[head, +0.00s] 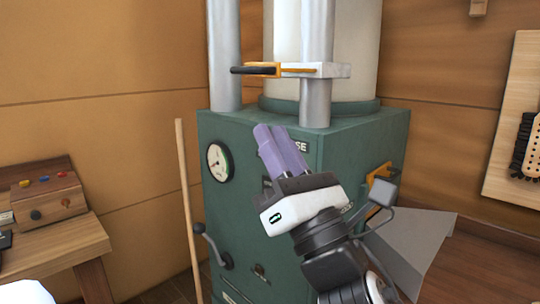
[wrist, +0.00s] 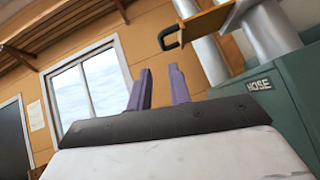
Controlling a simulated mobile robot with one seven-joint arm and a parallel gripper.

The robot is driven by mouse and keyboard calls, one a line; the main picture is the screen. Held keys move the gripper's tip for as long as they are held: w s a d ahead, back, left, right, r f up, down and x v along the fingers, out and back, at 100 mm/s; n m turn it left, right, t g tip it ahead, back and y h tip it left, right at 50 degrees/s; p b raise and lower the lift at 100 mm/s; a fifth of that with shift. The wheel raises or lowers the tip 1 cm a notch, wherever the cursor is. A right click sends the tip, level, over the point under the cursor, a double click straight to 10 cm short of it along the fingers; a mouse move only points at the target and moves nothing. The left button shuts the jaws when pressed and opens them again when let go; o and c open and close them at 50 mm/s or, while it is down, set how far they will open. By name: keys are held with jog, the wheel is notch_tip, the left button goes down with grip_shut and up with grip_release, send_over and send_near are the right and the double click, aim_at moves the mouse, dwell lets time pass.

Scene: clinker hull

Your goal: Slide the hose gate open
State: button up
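The likely hose gate (head: 262,70) is an orange plate with a black handle (head: 252,70), set across a metal pipe above the green cabinet. A pale slide plate (head: 330,70) extends to its right. In the wrist view the orange plate (wrist: 205,22) and dark handle (wrist: 170,38) show at the top. A HOSE label (wrist: 260,85) is on the cabinet. My gripper (head: 268,128) has two purple fingers, pointing up in front of the cabinet, below the gate and apart from it. In the wrist view my gripper (wrist: 160,68) shows a gap with nothing between the fingers.
The green cabinet (head: 235,235) carries a gauge (head: 218,163) and a crank (head: 212,245). A wooden pole (head: 188,210) leans at its left. Another orange part (head: 378,180) is on its right side. A wooden bench (head: 65,235) stands left.

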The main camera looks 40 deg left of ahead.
jog(key=shift+s+d+f+b, duration=0.1)
jog(key=shift+d+f+b, duration=0.1)
jog(key=shift+b, duration=0.15)
dwell(0.5)
